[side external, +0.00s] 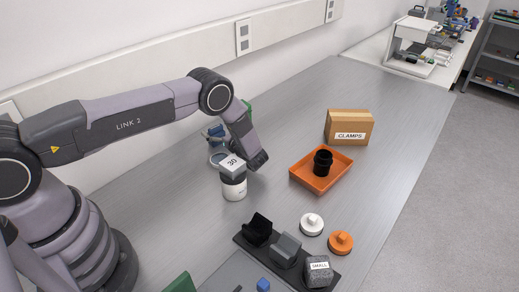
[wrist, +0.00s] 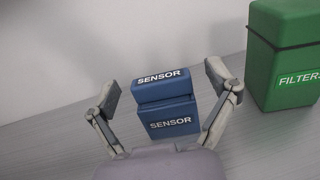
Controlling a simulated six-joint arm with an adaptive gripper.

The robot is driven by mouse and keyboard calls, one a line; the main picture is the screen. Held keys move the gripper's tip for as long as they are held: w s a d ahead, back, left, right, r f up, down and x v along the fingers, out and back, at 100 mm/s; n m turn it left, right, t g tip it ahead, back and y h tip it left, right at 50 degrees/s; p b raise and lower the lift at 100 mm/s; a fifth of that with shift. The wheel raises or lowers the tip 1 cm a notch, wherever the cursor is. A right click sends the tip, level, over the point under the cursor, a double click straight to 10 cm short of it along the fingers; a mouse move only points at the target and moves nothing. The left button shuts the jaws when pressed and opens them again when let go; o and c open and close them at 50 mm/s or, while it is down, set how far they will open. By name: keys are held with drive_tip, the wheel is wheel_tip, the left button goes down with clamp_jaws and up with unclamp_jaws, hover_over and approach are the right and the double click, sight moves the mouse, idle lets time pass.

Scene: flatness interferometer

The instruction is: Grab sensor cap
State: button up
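In the wrist view, a blue cap (wrist: 160,82) marked SENSOR sits on top of a blue box (wrist: 168,122) also marked SENSOR. My gripper (wrist: 164,87) is open, with one finger to the left and one to the right of the cap. Gaps show between the fingers and the blue sides, so it holds nothing. In the side external view, a small blue item (side external: 216,131), likely the same sensor piece, shows left of my forearm. My fingers are not clearly visible there.
A green FILTERS box (wrist: 285,60) stands right of the sensor box. An orange tray (side external: 311,180) and a CLAMPS box (side external: 348,126) stand to the right. The wall is behind.

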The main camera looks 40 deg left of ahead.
drive_tip(key=c, duration=0.9)
drive_tip(key=shift+r, duration=0.1)
